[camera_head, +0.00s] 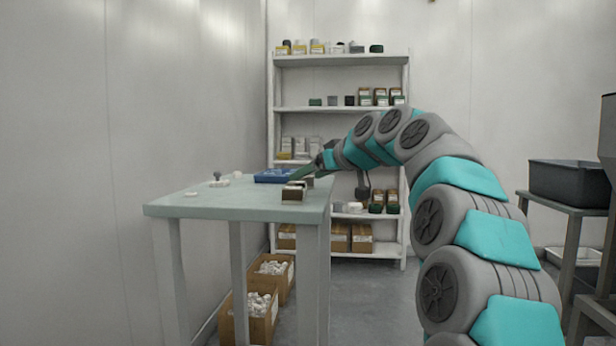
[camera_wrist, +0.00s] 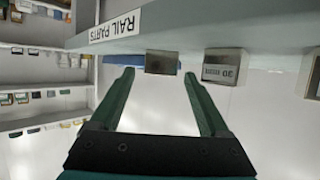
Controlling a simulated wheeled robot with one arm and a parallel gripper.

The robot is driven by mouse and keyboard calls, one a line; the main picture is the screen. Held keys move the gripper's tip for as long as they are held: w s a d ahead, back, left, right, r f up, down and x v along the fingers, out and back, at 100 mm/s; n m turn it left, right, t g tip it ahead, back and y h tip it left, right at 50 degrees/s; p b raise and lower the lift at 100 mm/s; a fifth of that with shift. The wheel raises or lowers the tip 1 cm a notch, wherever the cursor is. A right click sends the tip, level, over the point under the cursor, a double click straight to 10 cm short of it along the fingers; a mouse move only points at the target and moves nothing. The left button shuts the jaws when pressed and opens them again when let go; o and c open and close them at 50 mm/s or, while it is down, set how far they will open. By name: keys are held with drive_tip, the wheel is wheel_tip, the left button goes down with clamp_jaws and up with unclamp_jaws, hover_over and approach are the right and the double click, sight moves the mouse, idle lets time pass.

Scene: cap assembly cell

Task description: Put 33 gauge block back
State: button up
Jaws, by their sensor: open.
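Small gauge blocks stand near the right edge of the pale green table (camera_head: 230,208). In the wrist view, which is upside down, a brown-faced block (camera_wrist: 161,63) appears between my gripper's fingertips. A grey block with a printed label (camera_wrist: 221,66) sits to its right, and part of another block (camera_wrist: 313,75) shows at the right border. I cannot read for certain which one is 33. My gripper (camera_wrist: 158,76) is open and holds nothing. In the head view a brown and light block (camera_head: 294,191) shows at the table edge, close to my gripper (camera_head: 304,174).
A blue tray (camera_head: 273,176) and small white parts (camera_head: 219,181) lie on the table. A "RAIL PARTS" label (camera_wrist: 115,27) is on the table edge. A stocked shelf (camera_head: 340,110) stands behind. Boxes of white parts (camera_head: 257,312) are below the table. A black bin (camera_head: 568,182) is at right.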

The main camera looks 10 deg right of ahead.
drive_tip(key=v, duration=1)
drive_tip(key=shift+s+d, duration=0.2)
drive_tip(key=shift+s, duration=0.15)
drive_tip(key=shift+r, duration=0.1)
